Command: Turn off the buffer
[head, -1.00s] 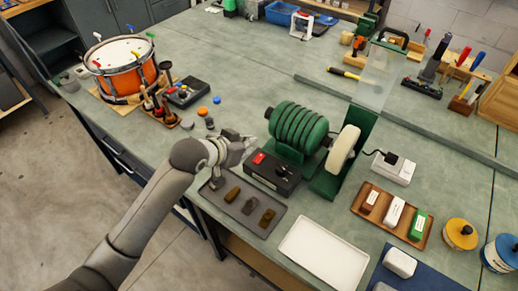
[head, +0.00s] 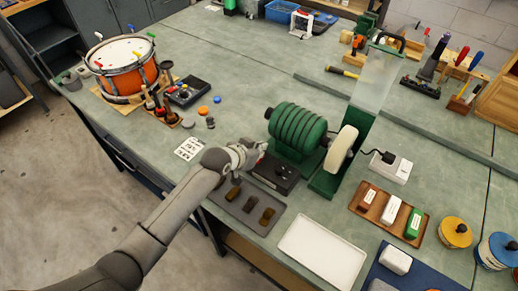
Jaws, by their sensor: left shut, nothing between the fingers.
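The buffer (head: 297,130) is a green ribbed motor with a white buffing wheel (head: 341,148) on its right side. I cannot tell from these stills whether the wheel spins. A black switch box (head: 281,178) sits in front of the motor, with small dark controls on its right part. My left gripper (head: 260,151) is shut and empty. It is at the box's left end, close above or touching it, and I cannot tell which. The gripper hides the red switch at that end. My right gripper is not in view.
A dark tray (head: 231,205) with several brown bars lies below my left wrist. A white tray (head: 321,252) is front right. A clear shield (head: 377,78) stands behind the wheel. A grey outlet box (head: 391,168) with a plugged cord and a wooden tray (head: 365,208) are to the right.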

